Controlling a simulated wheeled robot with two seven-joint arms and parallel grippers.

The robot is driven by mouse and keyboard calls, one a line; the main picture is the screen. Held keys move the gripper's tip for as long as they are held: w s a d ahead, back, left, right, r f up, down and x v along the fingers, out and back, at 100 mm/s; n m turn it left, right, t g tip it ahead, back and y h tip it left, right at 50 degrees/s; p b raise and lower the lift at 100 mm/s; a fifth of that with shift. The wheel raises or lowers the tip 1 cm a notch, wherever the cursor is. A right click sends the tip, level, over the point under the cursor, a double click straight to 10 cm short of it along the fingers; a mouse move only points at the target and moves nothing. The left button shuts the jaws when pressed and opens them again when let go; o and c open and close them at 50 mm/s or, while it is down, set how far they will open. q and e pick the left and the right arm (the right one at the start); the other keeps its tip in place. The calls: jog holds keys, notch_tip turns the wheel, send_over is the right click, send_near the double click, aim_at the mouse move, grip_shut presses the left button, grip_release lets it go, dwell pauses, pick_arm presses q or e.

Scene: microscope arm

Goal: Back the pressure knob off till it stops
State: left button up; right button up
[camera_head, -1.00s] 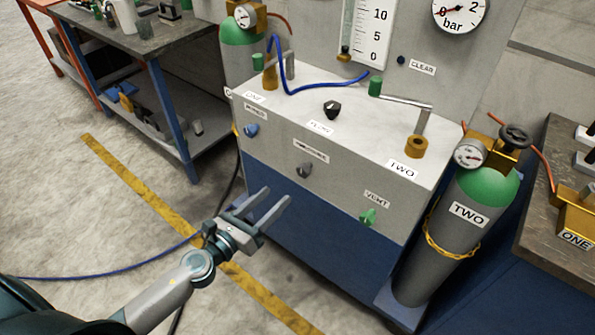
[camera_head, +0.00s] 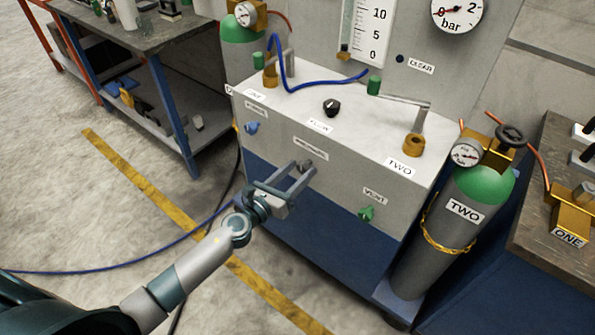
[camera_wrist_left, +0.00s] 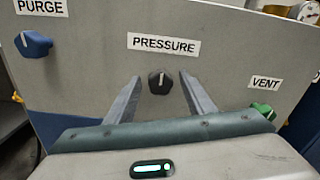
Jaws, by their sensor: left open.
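The pressure knob (camera_wrist_left: 160,82) is a dark faceted knob with a pale pointer line that stands about upright. It sits on the front panel under the PRESSURE label (camera_wrist_left: 164,45). In the head view the knob (camera_head: 304,166) is partly hidden by my left gripper (camera_head: 296,180). In the left wrist view the two fingers of my left gripper (camera_wrist_left: 158,92) are open, one on each side of the knob, with a gap on both sides. I cannot tell how far the fingertips are from the panel. My right gripper is not in view.
The blue PURGE knob (camera_wrist_left: 34,44) is to the left and the green VENT knob (camera_wrist_left: 263,110) to the right on the same panel. The black FLOW knob (camera_head: 332,107) is on top. Gas cylinder TWO (camera_head: 452,230) stands at the right. Open floor (camera_head: 110,220) lies left.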

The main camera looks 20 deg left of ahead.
pick_arm(q)
jog(key=c, duration=1.1)
jog(key=shift+o, duration=0.2)
